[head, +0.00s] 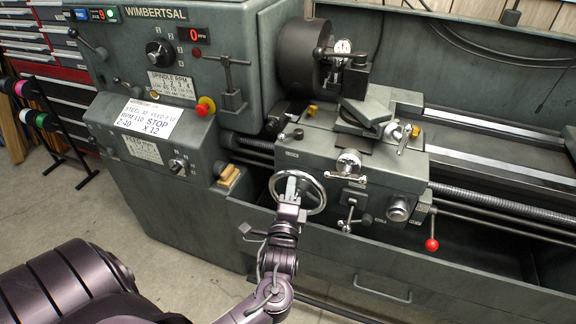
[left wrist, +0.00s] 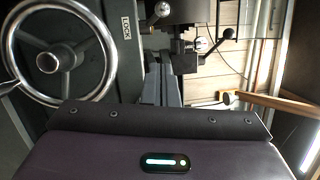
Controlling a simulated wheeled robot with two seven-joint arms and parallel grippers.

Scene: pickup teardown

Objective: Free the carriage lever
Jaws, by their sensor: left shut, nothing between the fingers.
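The lathe carriage (head: 385,165) has several levers on its front and top. A lever with a red knob (head: 432,244) hangs at its right end, and a shorter chrome lever (head: 347,214) is at the middle of the front. A small dark lever (head: 298,134) stands at its left top corner, above a small plate; a plate reading LOCK (left wrist: 126,27) shows in the left wrist view. I cannot tell which one is the carriage lever. My left gripper (head: 291,187) is shut and empty, in front of the chrome handwheel (head: 313,206); whether it touches is unclear. My right gripper is out of view.
The handwheel (left wrist: 101,55) fills the left of the left wrist view. The chuck (head: 303,55) and headstock (head: 185,60) stand at the back left. The chip tray's front wall (head: 460,285) runs below the carriage. Floor is free at the lower left.

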